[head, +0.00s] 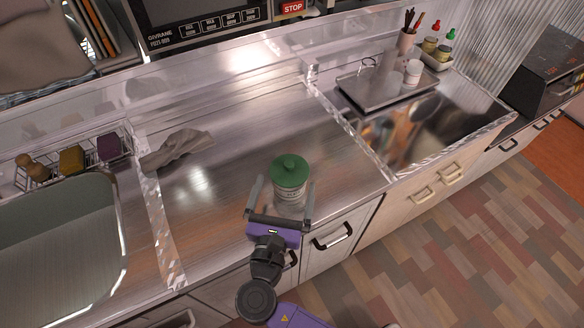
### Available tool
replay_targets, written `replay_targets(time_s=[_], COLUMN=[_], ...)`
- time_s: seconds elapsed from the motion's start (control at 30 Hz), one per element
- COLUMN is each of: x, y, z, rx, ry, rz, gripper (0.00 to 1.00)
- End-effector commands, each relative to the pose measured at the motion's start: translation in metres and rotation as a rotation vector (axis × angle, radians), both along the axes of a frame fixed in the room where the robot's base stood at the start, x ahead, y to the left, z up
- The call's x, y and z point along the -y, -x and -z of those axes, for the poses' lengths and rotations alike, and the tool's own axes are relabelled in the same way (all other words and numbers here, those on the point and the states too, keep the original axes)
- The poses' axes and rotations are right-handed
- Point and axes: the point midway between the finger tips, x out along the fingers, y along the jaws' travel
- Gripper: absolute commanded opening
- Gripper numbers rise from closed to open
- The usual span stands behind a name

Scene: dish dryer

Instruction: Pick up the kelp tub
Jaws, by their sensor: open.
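The kelp tub appears to be the pale container with a green knobbed lid (289,185) on the metal counter; its label is too small to read. It stands upright near the counter's front edge. My gripper (283,188) is open, with one finger at the tub's left side and one at its right. The fingers are beside the tub's body, below the lid. I cannot tell whether either finger touches it.
A grey cloth (178,149) lies on the counter to the left. A sink basin (62,240) is at far left, with a wire rack (125,141) behind it. A metal tray (365,90) stands at back right. The counter around the tub is clear.

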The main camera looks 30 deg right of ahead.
Motion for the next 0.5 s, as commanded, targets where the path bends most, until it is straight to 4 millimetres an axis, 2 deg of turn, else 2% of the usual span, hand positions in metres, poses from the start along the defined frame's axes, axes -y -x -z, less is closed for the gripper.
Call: replay_targets(time_s=[0.5], x=[0.04], y=[-0.048], z=[-0.005], rx=[0.001], ry=[-0.002], rz=[0.004], gripper=[1.0])
